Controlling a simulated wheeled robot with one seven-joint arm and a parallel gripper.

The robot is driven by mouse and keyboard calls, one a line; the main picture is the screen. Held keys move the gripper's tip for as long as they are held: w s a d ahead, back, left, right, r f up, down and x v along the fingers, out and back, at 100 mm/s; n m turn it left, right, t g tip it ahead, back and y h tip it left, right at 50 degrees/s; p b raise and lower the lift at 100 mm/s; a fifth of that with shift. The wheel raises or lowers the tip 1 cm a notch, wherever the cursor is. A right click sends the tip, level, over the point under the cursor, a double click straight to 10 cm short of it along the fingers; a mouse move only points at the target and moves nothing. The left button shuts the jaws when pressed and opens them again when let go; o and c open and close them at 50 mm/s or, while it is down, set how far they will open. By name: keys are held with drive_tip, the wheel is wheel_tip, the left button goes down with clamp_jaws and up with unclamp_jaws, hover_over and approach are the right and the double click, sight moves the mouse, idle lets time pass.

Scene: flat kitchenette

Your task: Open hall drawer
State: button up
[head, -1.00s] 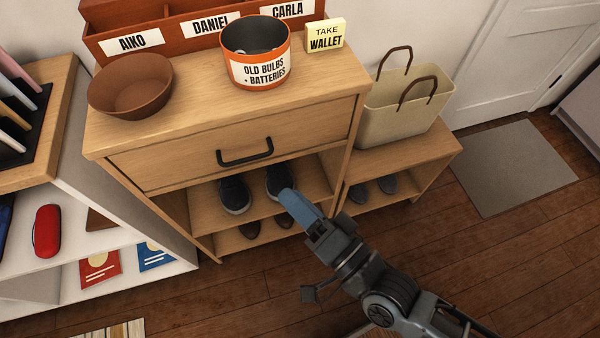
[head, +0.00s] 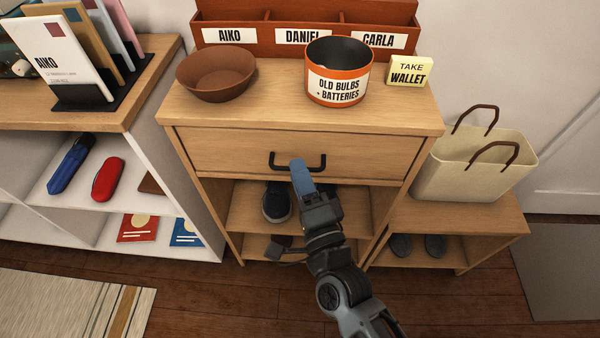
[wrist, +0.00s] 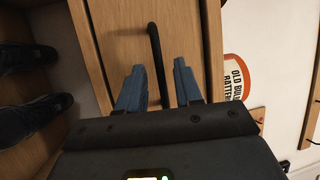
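The hall drawer (head: 230,152) is a shut light-wood front near the top of the wooden shoe cabinet, with a black bar handle (head: 284,166). My gripper (head: 301,168) has blue fingertips and reaches up to the handle's middle in the head view. In the wrist view the handle (wrist: 155,55) runs upright in the picture, and its lower end lies between the two blue fingers of my gripper (wrist: 158,85). The fingers are open, with a gap on each side of the handle. Contact with the handle cannot be seen.
On the cabinet top stand a brown bowl (head: 216,75), an orange tin (head: 338,72), a yellow note (head: 410,71) and a red letter rack (head: 262,33). Shoes (head: 276,201) sit on the shelf below. A beige bag (head: 474,165) stands on the low bench at right.

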drive_tip(key=shift+w+a, duration=0.15)
drive_tip(key=shift+w, duration=0.15)
drive_tip(key=shift+c, duration=0.5)
clamp_jaws()
idle(0.8)
